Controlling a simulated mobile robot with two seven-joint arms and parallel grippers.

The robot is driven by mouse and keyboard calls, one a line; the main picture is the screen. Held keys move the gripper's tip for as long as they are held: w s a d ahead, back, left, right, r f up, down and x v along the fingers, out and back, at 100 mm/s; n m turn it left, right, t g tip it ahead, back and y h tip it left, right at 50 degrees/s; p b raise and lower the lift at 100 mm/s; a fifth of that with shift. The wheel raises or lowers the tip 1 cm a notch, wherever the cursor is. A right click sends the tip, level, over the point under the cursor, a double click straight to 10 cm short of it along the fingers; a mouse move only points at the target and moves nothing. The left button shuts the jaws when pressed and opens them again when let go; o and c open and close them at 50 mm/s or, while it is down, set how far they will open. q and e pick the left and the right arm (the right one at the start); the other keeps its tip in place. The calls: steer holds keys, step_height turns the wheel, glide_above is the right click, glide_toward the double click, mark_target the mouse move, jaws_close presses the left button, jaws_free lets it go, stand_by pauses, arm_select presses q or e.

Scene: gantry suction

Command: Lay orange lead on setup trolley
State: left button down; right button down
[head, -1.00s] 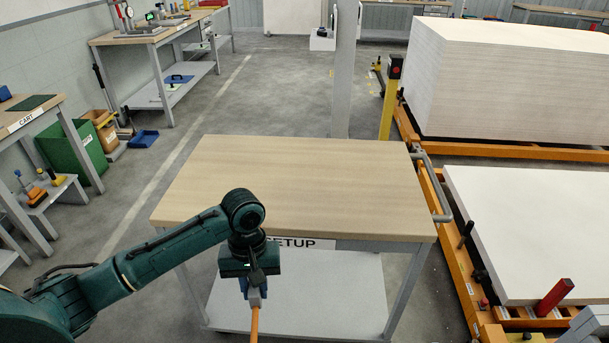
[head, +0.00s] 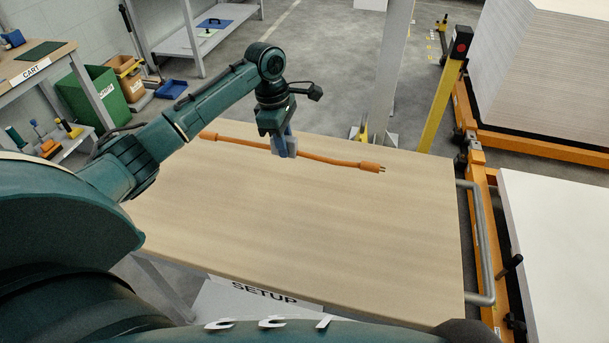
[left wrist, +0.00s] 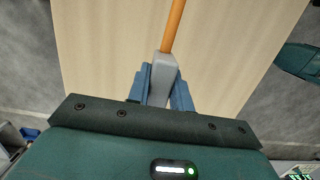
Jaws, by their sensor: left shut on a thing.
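The orange lead (head: 330,158) shows above the far part of the wooden top of the setup trolley (head: 300,220), running left to right with a plug at its right end. My left gripper (head: 285,150) is shut on the lead near its middle. In the left wrist view, the blue fingers (left wrist: 160,88) close around a grey block, and the orange lead (left wrist: 173,25) runs up from it over the pale wood. I cannot tell whether the lead touches the top. My right gripper is not in view.
The rest of the trolley top is bare. A grey handle (head: 482,245) is on its right side. A post (head: 385,70) and a yellow stand (head: 443,100) rise beyond it. A cart table (head: 40,75) and a green bin (head: 95,97) stand at the left.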

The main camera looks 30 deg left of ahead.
arm_select(q)
glide_above(288, 183)
steer(key=f, duration=0.5)
steer(key=shift+a+f, duration=0.2)
steer(key=shift+a, duration=0.05)
steer(key=shift+f, duration=2.15)
steer(key=c, duration=1.3)
jaws_free()
steer(key=shift+f, duration=0.1)
steer(key=shift+o, duration=0.2)
steer(key=r, duration=0.4)
steer(key=a+r, duration=0.1)
steer(key=r, duration=0.7)
steer(key=shift+s+a+r, duration=0.1)
steer(key=shift+s+a, duration=0.1)
steer(key=shift+a, duration=0.15)
